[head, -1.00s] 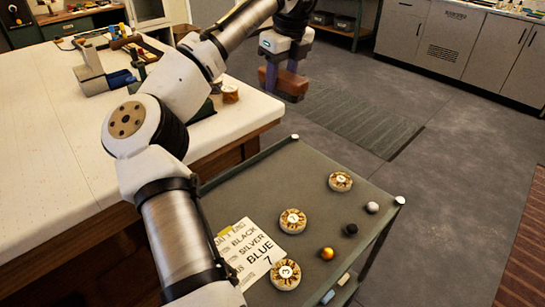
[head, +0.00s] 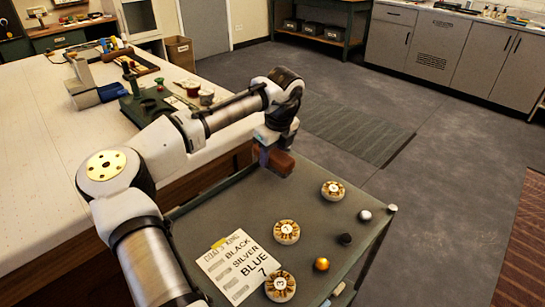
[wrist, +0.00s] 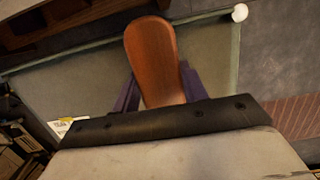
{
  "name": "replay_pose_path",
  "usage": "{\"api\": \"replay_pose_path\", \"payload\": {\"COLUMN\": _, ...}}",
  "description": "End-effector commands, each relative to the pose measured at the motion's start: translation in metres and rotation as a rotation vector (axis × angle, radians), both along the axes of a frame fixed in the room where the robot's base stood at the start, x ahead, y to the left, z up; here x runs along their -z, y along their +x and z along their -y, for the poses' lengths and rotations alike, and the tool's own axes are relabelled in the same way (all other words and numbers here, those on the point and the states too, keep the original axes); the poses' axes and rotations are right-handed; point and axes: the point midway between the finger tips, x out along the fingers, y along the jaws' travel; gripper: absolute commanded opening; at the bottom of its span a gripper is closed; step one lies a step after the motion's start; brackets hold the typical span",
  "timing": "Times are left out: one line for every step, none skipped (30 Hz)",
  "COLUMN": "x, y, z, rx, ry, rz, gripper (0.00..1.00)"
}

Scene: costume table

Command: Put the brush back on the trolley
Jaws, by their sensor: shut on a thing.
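My gripper (head: 266,148) is shut on the brush, whose reddish-brown wooden body (head: 283,164) shows below the fingers in the head view. In the wrist view the brush (wrist: 152,60) stands out between the two purple fingers; its lower part and bristles are hidden. The trolley (head: 325,230) is a grey-green topped cart at the front. The gripper and brush are at the trolley's far left end, over or close to its top; I cannot tell if they touch it.
On the trolley are a printed card (head: 238,265), several round numbered discs, one of them (head: 333,190) nearest the brush, and silver, black and orange balls (head: 321,264). A white worktable (head: 50,170) with tools stands at left. The trolley top right of the card has clear patches.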

Motion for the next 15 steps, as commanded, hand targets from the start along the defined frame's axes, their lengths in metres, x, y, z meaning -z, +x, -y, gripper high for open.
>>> {"api": "replay_pose_path", "payload": {"x": 0.0058, "y": -0.0004, "z": -0.0004, "rx": 0.000, "ry": 0.001, "rz": -0.001, "gripper": 0.15}}
{"api": "replay_pose_path", "payload": {"x": 0.0084, "y": -0.0001, "z": -0.0002, "rx": 0.000, "ry": 0.000, "rz": 0.000, "gripper": 0.15}}
{"api": "replay_pose_path", "payload": {"x": 0.0111, "y": -0.0001, "z": 0.0000, "rx": 0.000, "ry": 0.000, "rz": 0.000, "gripper": 0.15}}
{"api": "replay_pose_path", "payload": {"x": 0.0124, "y": -0.0002, "z": 0.0000, "rx": 0.000, "ry": 0.000, "rz": 0.000, "gripper": 0.15}}
{"api": "replay_pose_path", "payload": {"x": 0.0131, "y": -0.0002, "z": -0.0001, "rx": 0.000, "ry": 0.000, "rz": 0.000, "gripper": 0.15}}
{"api": "replay_pose_path", "payload": {"x": 0.0134, "y": -0.0003, "z": 0.0000, "rx": 0.000, "ry": 0.000, "rz": 0.000, "gripper": 0.15}}
{"api": "replay_pose_path", "payload": {"x": 0.0134, "y": -0.0002, "z": 0.0001, "rx": 0.000, "ry": 0.000, "rz": 0.000, "gripper": 0.15}}
{"api": "replay_pose_path", "payload": {"x": 0.0133, "y": -0.0002, "z": 0.0001, "rx": 0.000, "ry": 0.000, "rz": 0.000, "gripper": 0.15}}
{"api": "replay_pose_path", "payload": {"x": 0.0133, "y": -0.0002, "z": 0.0001, "rx": 0.000, "ry": 0.000, "rz": 0.000, "gripper": 0.15}}
{"api": "replay_pose_path", "payload": {"x": 0.0133, "y": -0.0002, "z": 0.0001, "rx": 0.000, "ry": 0.000, "rz": 0.000, "gripper": 0.15}}
{"api": "replay_pose_path", "payload": {"x": 0.0135, "y": -0.0002, "z": 0.0001, "rx": 0.000, "ry": 0.000, "rz": 0.000, "gripper": 0.47}}
{"api": "replay_pose_path", "payload": {"x": 0.0134, "y": -0.0002, "z": 0.0001, "rx": 0.000, "ry": 0.000, "rz": 0.000, "gripper": 0.52}}
{"api": "replay_pose_path", "payload": {"x": 0.0134, "y": -0.0002, "z": 0.0001, "rx": 0.000, "ry": 0.000, "rz": 0.000, "gripper": 0.56}}
{"api": "replay_pose_path", "payload": {"x": 0.0133, "y": -0.0002, "z": 0.0001, "rx": 0.000, "ry": 0.000, "rz": 0.000, "gripper": 0.60}}
{"api": "replay_pose_path", "payload": {"x": 0.0133, "y": -0.0002, "z": 0.0001, "rx": 0.000, "ry": 0.000, "rz": 0.000, "gripper": 0.65}}
